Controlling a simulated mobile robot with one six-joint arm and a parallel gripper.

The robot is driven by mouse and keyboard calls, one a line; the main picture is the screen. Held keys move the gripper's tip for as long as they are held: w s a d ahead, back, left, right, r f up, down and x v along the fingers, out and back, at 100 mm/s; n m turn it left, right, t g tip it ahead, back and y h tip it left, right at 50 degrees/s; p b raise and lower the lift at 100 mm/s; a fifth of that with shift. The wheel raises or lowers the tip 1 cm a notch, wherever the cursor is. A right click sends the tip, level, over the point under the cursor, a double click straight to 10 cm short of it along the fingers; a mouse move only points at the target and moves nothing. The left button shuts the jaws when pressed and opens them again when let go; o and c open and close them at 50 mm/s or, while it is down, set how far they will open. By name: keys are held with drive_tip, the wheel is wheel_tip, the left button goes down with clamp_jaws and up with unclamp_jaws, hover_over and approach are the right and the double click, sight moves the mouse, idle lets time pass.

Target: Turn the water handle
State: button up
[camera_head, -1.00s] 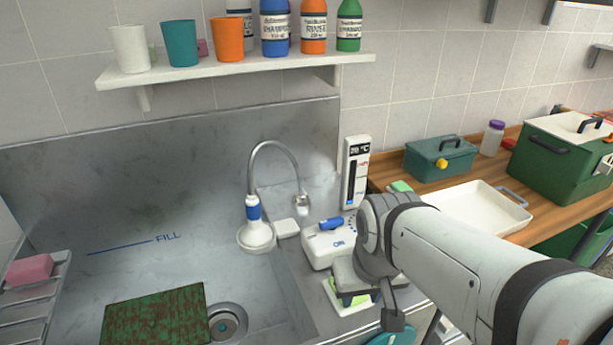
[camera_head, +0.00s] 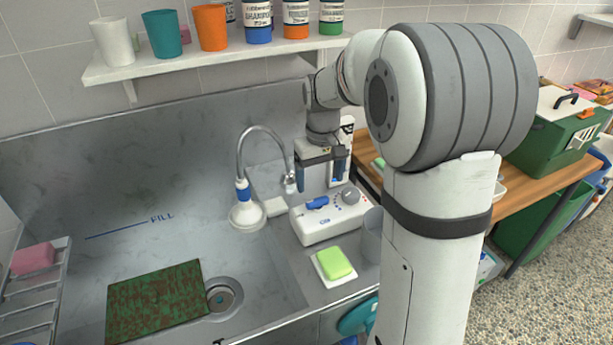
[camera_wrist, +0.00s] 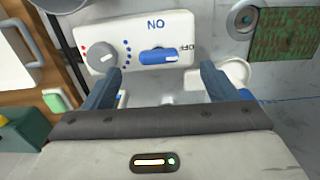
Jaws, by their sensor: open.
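The blue water handle (camera_head: 317,203) sits on top of a white control box (camera_head: 318,227) beside the sink. In the wrist view the handle (camera_wrist: 158,55) lies lengthwise across the box, beside the ON and OFF lettering, with its white tip toward OFF. My gripper (camera_head: 322,188) points down above the box. Its jaws are open and empty. In the wrist view the handle lies beyond and between the two fingertips (camera_wrist: 160,72), apart from them.
A grey round knob (camera_wrist: 101,56) sits on the same box. The faucet (camera_head: 243,190) stands close to the left. A green sponge (camera_head: 334,263) lies in front. A shelf (camera_head: 200,54) with cups and bottles hangs above. The sink basin (camera_head: 130,250) is open to the left.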

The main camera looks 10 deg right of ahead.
sight(318, 200)
drive_tip(key=shift+w+f, duration=0.25)
drive_tip(key=shift+w, duration=0.6)
wheel_tip(318, 200, down, 8)
drive_tip(key=shift+r+p, duration=0.15)
drive_tip(key=shift+p, duration=0.35)
drive_tip(key=shift+c, duration=0.2)
